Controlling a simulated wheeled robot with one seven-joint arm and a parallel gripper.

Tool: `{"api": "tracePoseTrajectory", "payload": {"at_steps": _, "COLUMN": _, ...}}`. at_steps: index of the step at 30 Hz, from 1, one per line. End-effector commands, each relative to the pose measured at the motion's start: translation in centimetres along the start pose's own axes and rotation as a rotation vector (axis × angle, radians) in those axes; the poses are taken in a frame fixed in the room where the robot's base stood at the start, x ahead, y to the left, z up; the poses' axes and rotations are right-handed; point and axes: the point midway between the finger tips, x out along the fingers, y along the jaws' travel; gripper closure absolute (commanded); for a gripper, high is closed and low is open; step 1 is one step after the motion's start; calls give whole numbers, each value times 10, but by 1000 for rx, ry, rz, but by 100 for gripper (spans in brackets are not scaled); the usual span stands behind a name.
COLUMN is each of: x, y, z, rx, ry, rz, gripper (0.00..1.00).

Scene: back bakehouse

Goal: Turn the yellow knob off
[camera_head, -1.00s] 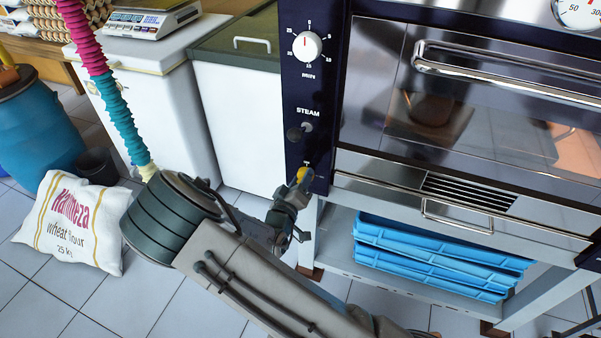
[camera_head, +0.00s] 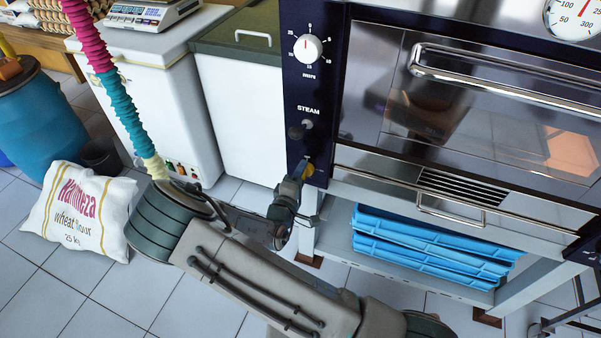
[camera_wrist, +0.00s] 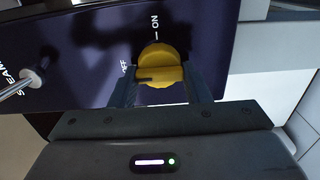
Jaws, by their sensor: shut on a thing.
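The yellow knob (camera_wrist: 158,62) sits on the oven's dark control panel. In the wrist view my gripper (camera_wrist: 161,88) is shut on the knob, one finger at each side. The knob's raised bar runs across the picture between the fingers. A dark mark on the bar lies at its left, toward a partly hidden label ending in "FF". The ON label (camera_wrist: 155,24) stands above the knob.
The steam knob (camera_head: 298,132) sticks out just above; its metal stem also shows in the wrist view (camera_wrist: 17,88). The timer dial (camera_head: 308,48) is higher up. Blue trays (camera_head: 430,245) lie under the oven. A flour sack (camera_head: 78,212) lies on the floor at left.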

Motion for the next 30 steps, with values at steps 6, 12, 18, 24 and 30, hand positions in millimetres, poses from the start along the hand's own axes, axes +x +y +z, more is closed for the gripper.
{"api": "tracePoseTrajectory", "payload": {"at_steps": 6, "x": 0, "y": 0, "z": -2, "rx": -24, "ry": 3, "rz": -1, "gripper": 80}}
{"api": "tracePoseTrajectory", "payload": {"at_steps": 12, "x": 0, "y": 0, "z": -2, "rx": -27, "ry": 4, "rz": -1, "gripper": 80}}
{"api": "tracePoseTrajectory", "payload": {"at_steps": 18, "x": 0, "y": 0, "z": -2, "rx": -26, "ry": 4, "rz": -1, "gripper": 43}}
{"api": "tracePoseTrajectory", "payload": {"at_steps": 24, "x": 0, "y": 0, "z": 0, "rx": -26, "ry": 1, "rz": 0, "gripper": 37}}
{"api": "tracePoseTrajectory", "payload": {"at_steps": 30, "x": -5, "y": 0, "z": 0, "rx": -25, "ry": 1, "rz": -1, "gripper": 37}}
